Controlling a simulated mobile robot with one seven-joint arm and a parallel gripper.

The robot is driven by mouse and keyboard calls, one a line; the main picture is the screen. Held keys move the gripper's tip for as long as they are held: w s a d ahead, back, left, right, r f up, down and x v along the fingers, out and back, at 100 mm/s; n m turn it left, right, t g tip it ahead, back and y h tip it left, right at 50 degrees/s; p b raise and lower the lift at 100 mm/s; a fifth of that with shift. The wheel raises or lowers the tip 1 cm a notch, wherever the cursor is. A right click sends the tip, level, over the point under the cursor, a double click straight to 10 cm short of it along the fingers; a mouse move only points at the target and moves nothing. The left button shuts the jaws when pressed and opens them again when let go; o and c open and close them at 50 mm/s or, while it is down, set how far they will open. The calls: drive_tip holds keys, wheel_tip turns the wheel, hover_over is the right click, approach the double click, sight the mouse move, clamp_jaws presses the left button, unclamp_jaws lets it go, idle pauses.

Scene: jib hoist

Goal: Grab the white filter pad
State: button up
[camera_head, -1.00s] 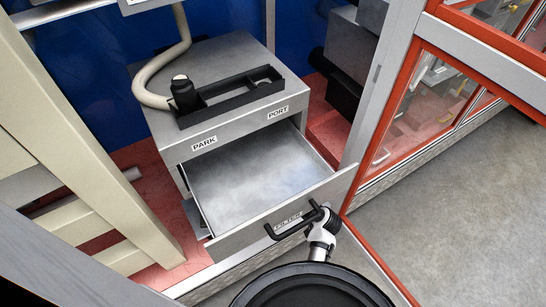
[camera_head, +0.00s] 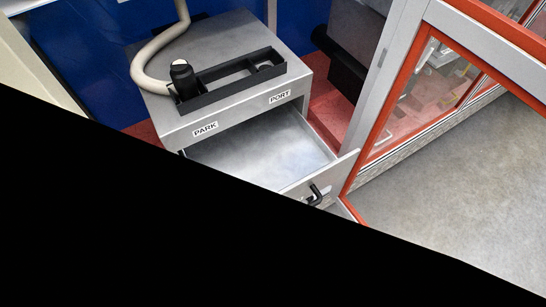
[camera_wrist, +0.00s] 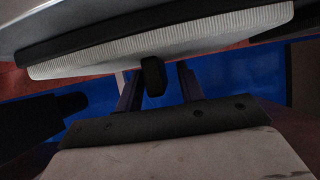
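In the wrist view, a white finely ribbed strip, apparently the filter pad (camera_wrist: 165,40), runs across the top below a dark edge. A black tab (camera_wrist: 154,76) hangs below its middle. My gripper (camera_wrist: 158,82) points towards it, its two dark fingers apart on either side of the tab. Whether they touch the tab cannot be told. My gripper is not visible in the head view. There, the grey drawer (camera_head: 262,150) stands open under the cabinet, and the visible part of its floor is bare.
The grey cabinet (camera_head: 228,115), labelled PARK and PORT, carries a black tray (camera_head: 235,80) and a black hose end (camera_head: 183,78). A red-framed glass panel (camera_head: 425,95) stands to the right. A large black shape hides the lower left of the head view.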

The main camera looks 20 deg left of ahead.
drive_tip(key=shift+c, duration=0.2)
clamp_jaws()
idle(0.3)
